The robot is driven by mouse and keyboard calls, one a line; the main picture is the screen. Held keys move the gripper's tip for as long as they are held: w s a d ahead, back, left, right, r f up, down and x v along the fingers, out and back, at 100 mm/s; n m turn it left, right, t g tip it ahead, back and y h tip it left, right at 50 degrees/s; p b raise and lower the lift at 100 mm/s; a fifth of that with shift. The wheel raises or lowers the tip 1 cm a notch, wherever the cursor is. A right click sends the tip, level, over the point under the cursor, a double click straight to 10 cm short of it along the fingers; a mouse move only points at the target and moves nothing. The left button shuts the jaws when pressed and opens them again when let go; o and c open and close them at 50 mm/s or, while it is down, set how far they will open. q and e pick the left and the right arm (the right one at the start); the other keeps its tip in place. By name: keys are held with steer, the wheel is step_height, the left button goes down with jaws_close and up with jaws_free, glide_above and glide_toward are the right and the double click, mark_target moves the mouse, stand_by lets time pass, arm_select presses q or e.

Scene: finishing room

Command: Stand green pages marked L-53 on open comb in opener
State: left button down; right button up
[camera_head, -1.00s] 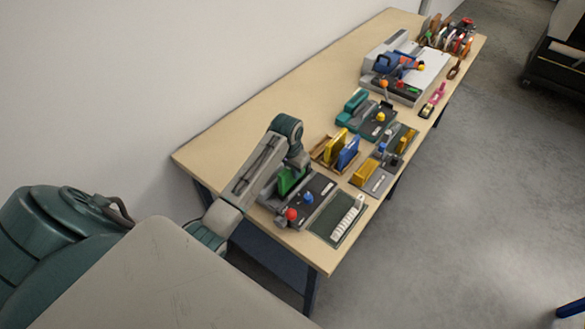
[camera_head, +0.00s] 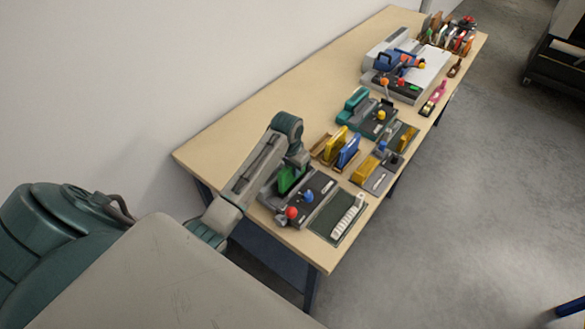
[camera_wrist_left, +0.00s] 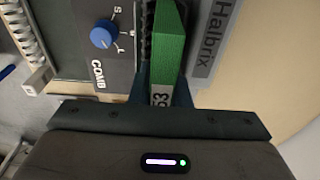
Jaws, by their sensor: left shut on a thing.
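The green pages (camera_head: 287,181) stand upright at the near end of the bench, in the dark grey opener (camera_head: 323,186) with a red and a blue knob. In the left wrist view the green pages (camera_wrist_left: 168,45) show edge-on, with a label ending in "53" by my fingers. My left gripper (camera_wrist_left: 160,90) is shut on them; in the head view it (camera_head: 291,168) points down from above. The opener's COMB panel (camera_wrist_left: 100,50) is beside them. A dark toothed strip (camera_wrist_left: 146,28) runs along the pages; whether they sit on it cannot be told. My right gripper is out of view.
A dark mat with a white comb (camera_head: 348,217) lies in front of the opener. A wooden holder with yellow and blue pages (camera_head: 346,150) stands just beyond. A teal machine (camera_head: 360,112) and a large grey machine (camera_head: 415,70) are farther along. The bench's back strip (camera_head: 250,125) is clear.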

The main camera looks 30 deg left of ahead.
arm_select(q)
steer(key=shift+f, duration=0.55)
steer(key=c, duration=1.6)
jaws_free()
steer(key=shift+c, duration=0.2)
steer(key=shift+s+r, duration=0.15)
steer(key=shift+r, duration=1.15)
steer(key=shift+s+r, duration=0.2)
steer(key=shift+r, duration=1.2)
steer(key=shift+s+r, duration=0.15)
steer(key=shift+r, duration=1.2)
steer(key=shift+s+r, duration=0.2)
steer(key=shift+r, duration=1.2)
